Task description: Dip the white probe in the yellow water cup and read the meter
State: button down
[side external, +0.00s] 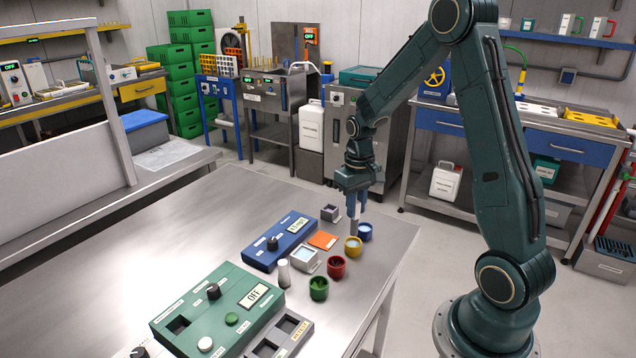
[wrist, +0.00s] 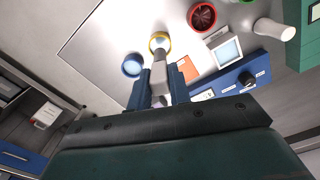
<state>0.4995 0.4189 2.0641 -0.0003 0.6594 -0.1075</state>
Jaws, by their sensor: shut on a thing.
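My gripper (side external: 356,207) points down over the table, its blue fingers shut on a pale grey-white probe (side external: 354,227). In the wrist view the probe (wrist: 159,64) runs from between the fingers to the yellow cup (wrist: 160,41). In the side view its lower end is at the mouth of the yellow cup (side external: 353,247); how deep the tip sits is hidden. A blue meter box (side external: 272,252) with a dark knob and a lit display (side external: 298,226) stands left of the cup. The display's reading is too small to make out.
A blue cup (side external: 365,232), red cup (side external: 337,267) and green cup (side external: 318,289) stand close by. A green box (side external: 210,325) showing OFF is at front. The table's left is clear.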

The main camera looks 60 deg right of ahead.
aim_at(354, 234)
jog(key=shift+f, duration=1.05)
jog(key=shift+f, duration=1.4)
dwell(0.6)
jog(key=shift+r, duration=0.2)
dwell(2.7)
jog(key=shift+r, duration=3.05)
